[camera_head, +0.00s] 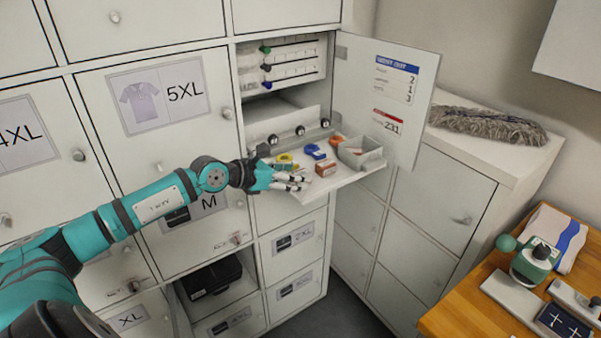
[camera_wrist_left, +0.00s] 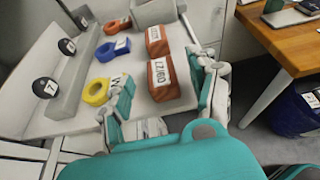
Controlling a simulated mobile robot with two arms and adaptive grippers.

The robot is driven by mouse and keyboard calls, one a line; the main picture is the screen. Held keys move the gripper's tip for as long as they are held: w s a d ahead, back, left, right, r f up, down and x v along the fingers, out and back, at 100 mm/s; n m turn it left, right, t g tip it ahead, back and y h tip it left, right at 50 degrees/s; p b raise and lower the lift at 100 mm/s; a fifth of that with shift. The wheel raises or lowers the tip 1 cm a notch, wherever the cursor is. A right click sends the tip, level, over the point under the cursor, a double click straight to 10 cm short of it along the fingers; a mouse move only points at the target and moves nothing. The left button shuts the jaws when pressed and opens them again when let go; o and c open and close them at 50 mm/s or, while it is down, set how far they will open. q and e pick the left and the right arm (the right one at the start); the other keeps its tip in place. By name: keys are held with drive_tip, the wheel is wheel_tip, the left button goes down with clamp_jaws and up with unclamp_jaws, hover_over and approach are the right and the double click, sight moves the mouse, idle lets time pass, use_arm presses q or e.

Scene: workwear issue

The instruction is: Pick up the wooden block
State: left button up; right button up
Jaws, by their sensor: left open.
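Two reddish-brown wooden blocks with white labels lie on the pulled-out white shelf. In the left wrist view, the nearer block (camera_wrist_left: 164,84) lies between the spread fingers of my left gripper (camera_wrist_left: 162,92). The farther block (camera_wrist_left: 158,42) is beyond it, beside a grey bin. In the head view, one block (camera_head: 326,169) shows just right of my left gripper (camera_head: 292,181); the fingers largely hide the other. My left gripper is open at the shelf's front left. Contact with the nearer block cannot be told. My right gripper is out of view.
Several dark round tags stand along the back. A wooden desk (camera_head: 470,318) is lower right.

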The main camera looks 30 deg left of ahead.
use_arm(q)
drive_tip(key=shift+x, duration=0.9)
drive_tip(key=shift+s, duration=0.1)
drive_tip(key=c, duration=1)
drive_tip(key=shift+c, duration=0.2)
